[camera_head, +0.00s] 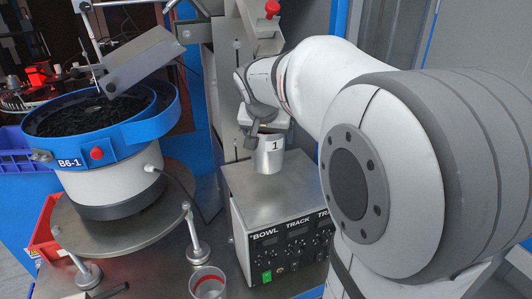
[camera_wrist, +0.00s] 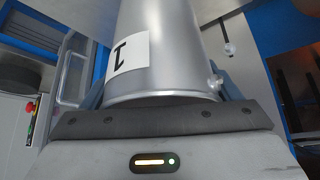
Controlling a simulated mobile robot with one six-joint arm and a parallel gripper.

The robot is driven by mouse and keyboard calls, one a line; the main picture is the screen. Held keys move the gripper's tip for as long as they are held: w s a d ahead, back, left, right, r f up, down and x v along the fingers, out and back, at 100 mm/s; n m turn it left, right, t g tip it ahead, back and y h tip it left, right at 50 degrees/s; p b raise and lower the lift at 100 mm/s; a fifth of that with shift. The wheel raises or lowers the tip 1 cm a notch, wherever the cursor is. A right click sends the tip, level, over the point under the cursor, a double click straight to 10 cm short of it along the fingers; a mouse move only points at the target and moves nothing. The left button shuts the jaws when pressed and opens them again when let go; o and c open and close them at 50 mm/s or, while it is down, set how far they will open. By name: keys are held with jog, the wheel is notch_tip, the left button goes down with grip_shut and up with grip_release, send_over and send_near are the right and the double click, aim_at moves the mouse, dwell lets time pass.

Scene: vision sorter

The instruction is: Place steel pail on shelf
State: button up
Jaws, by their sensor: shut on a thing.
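The steel pail (camera_head: 270,157) is a small grey metal cylinder with a white label marked 1. My gripper (camera_head: 262,130) is shut on it near its upper part and holds it upright over the flat metal top (camera_head: 290,184) of the control box. I cannot tell whether the pail's base touches that top. In the wrist view the pail (camera_wrist: 180,50) fills the middle between the fingers, with its label at the left. I cannot tell for sure which surface is the shelf.
A blue-rimmed bowl feeder (camera_head: 110,160) marked B6-1 stands at the left on a round metal plate (camera_head: 130,232). A grey column (camera_head: 228,75) rises behind the pail.

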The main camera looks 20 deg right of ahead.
jog(key=shift+f, duration=2.55)
jog(key=shift+f, duration=0.1)
jog(key=shift+f+b, duration=0.15)
jog(key=shift+b, duration=0.2)
jog(key=o, duration=1)
jog(key=shift+c, duration=0.2)
jog(key=shift+s+r+p, duration=0.15)
jog(key=shift+r+p, duration=0.15)
jog(key=shift+r, duration=0.2)
jog(key=v, duration=1.1)
jog(key=s+a+f+n+g+y, duration=0.1)
jog(key=s+a+f+n, duration=0.2)
jog(key=s+f, duration=0.5)
jog(key=s+a+f+n+g+y, duration=0.1)
jog(key=s+a+f+n+y, duration=0.1)
jog(key=s+f, duration=0.6)
jog(key=shift+s+a+n+g+y, duration=0.35)
jog(key=shift+s+a+n, duration=0.25)
jog(key=shift+a+n, duration=0.4)
